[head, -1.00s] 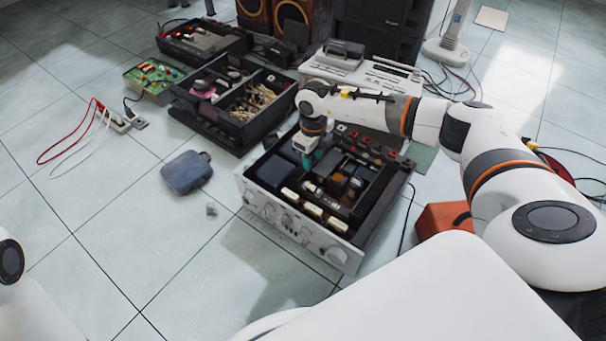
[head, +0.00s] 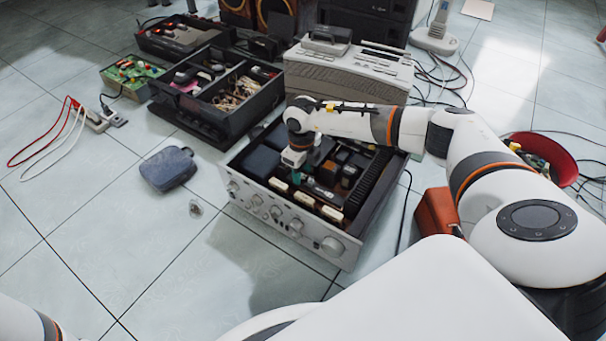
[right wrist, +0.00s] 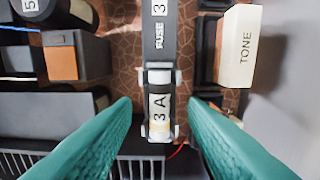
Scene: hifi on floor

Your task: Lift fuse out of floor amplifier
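The silver-fronted amplifier (head: 279,222) sits open on the tiled floor, its inside parts bare. In the right wrist view the fuse (right wrist: 160,107), a small cylinder labelled 3A, lies in a holder below a dark strip marked FUSE (right wrist: 158,40). My right gripper (head: 298,173) points down into the amplifier, behind its front panel. Its two green fingers (right wrist: 160,125) are open, one on each side of the fuse, with gaps between them and it. I cannot judge their height above the fuse. My left gripper is out of view.
A white block marked TONE (right wrist: 238,47) and dark components stand close beside the fuse. A grey cassette deck (head: 340,78) stands behind the amplifier, an open black unit (head: 225,100) behind left. A dark pouch (head: 168,168) lies left, an orange box (head: 436,214) right.

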